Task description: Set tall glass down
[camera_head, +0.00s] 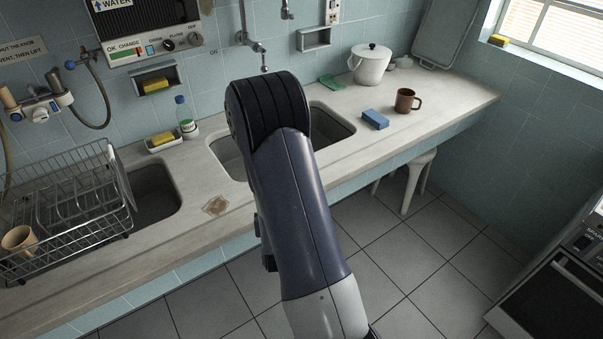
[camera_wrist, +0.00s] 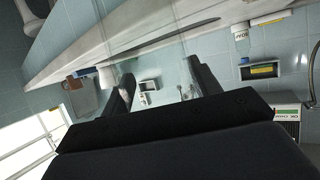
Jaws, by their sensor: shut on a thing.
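My gripper (camera_wrist: 160,78) shows in the wrist view, its two dark fingers apart with a gap between them. It is shut on the tall glass, but the glass itself is hard to make out; the wall behind shows through the gap. A faint pale patch lies by the left finger. In the head view my arm hides the gripper and anything in it. The pale counter (camera_head: 440,108) runs along the tiled wall. I cannot tell how far the glass is from it.
A brown mug (camera_head: 407,100), blue sponge (camera_head: 375,120), green cloth (camera_head: 332,82) and white lidded pot (camera_head: 370,65) stand on the right counter. A wire dish rack (camera_head: 70,205) with a tan mug (camera_head: 19,240) fills the left.

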